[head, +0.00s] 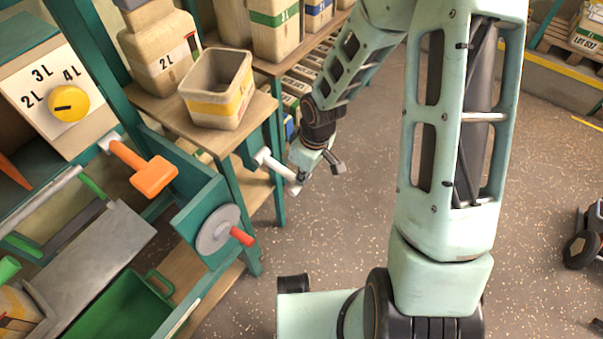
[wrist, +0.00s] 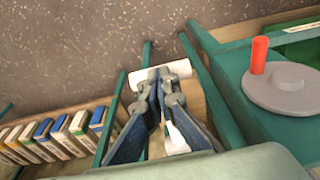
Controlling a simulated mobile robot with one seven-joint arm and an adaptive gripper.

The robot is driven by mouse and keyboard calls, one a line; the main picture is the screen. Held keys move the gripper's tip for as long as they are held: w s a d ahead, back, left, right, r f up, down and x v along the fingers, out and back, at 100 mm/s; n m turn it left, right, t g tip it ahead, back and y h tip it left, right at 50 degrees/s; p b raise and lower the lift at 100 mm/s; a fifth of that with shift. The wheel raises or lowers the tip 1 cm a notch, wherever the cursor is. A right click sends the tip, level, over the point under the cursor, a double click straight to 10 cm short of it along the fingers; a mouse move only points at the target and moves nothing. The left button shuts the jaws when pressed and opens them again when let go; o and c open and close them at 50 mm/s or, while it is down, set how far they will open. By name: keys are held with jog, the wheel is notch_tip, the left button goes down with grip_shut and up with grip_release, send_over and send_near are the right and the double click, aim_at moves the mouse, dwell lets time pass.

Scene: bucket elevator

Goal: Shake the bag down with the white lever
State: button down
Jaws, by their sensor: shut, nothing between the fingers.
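The white lever (head: 272,164) sticks out from the right side of the green bench frame in the head view. In the wrist view its white crossbar (wrist: 178,69) lies across the fingertips, and its pale stem (wrist: 176,137) shows beside the right finger. My gripper (head: 308,171) is at the lever's outer end, with its fingers (wrist: 160,88) closed together and empty. The fingers overlap the crossbar in the wrist view; I cannot tell whether they touch it. I cannot make out the bag for sure.
An orange lever (head: 150,172) and a grey wheel with a red knob (head: 218,230) are on the green bench left of my gripper. An open bin (head: 217,88) stands on the wooden shelf above. Boxes (wrist: 65,134) line a lower shelf.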

jog(key=shift+f, duration=0.55)
jog(key=shift+s, duration=0.1)
notch_tip(320, 180, up, 4)
jog(key=p, duration=0.3)
jog(key=shift+a, duration=0.15)
jog(key=s+d+r+p, duration=0.3)
jog(key=d+r, duration=0.1)
jog(key=r, duration=0.4)
jog(key=shift+d+r, duration=0.15)
jog(key=shift+d, duration=0.15)
dwell(0.4)
